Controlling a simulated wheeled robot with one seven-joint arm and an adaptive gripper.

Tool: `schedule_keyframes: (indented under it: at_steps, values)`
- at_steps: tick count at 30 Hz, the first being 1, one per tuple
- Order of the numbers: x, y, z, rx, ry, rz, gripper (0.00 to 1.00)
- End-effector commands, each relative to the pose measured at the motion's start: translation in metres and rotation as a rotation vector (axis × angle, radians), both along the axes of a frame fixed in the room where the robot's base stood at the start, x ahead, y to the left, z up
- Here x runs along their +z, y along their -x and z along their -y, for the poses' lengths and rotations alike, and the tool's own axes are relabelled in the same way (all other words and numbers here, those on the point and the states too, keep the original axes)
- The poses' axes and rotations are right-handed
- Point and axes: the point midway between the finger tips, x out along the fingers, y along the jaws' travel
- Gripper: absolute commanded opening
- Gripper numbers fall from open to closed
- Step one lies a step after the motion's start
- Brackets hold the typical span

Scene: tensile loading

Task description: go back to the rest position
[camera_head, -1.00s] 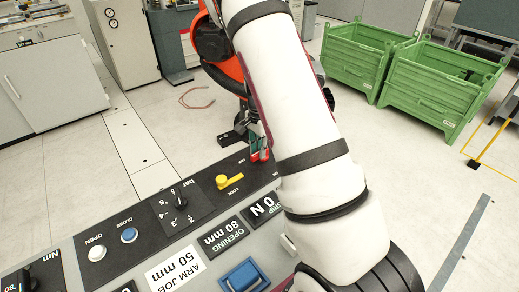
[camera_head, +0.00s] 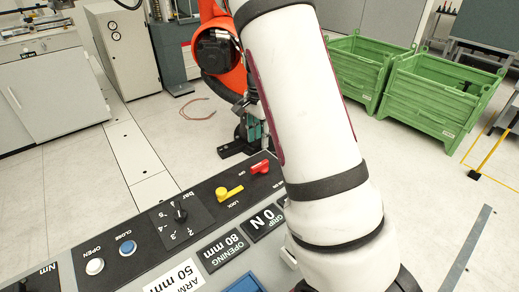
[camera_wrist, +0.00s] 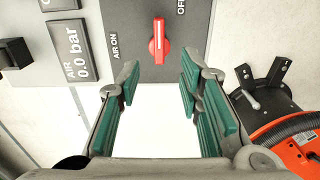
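My gripper (camera_wrist: 160,84) is open in the wrist view, its green-padded fingers apart with nothing between them. A red rotary switch (camera_wrist: 159,41) sits on the grey panel just beyond the fingertips, beside the AIR ON and OFF labels. Its handle runs upright in the wrist picture, and I see a gap around it. The red switch also shows in the head view (camera_head: 260,168), on the panel's far edge. My white arm (camera_head: 300,100) crosses the head view from top to bottom. Green parts at its left edge look like my gripper, partly hidden by the arm.
The control panel (camera_head: 140,262) fills the near left, with a yellow lock lever (camera_head: 229,193), a blue button (camera_head: 127,248) and a white button (camera_head: 95,266). Green crates (camera_head: 437,98) stand at the back right. An orange and black machine (camera_wrist: 285,140) is right of my gripper.

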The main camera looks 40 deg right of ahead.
Motion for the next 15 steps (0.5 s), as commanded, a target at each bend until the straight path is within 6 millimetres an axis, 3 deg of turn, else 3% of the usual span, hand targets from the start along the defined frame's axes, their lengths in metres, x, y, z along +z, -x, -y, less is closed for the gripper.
schedule_keyframes:
  at_steps: [6, 15]
  values:
    - [0.017, 0.001, 0.000, -0.001, 0.000, -0.001, 0.33]
    - [0.019, 0.001, 0.000, -0.001, 0.000, -0.002, 0.33]
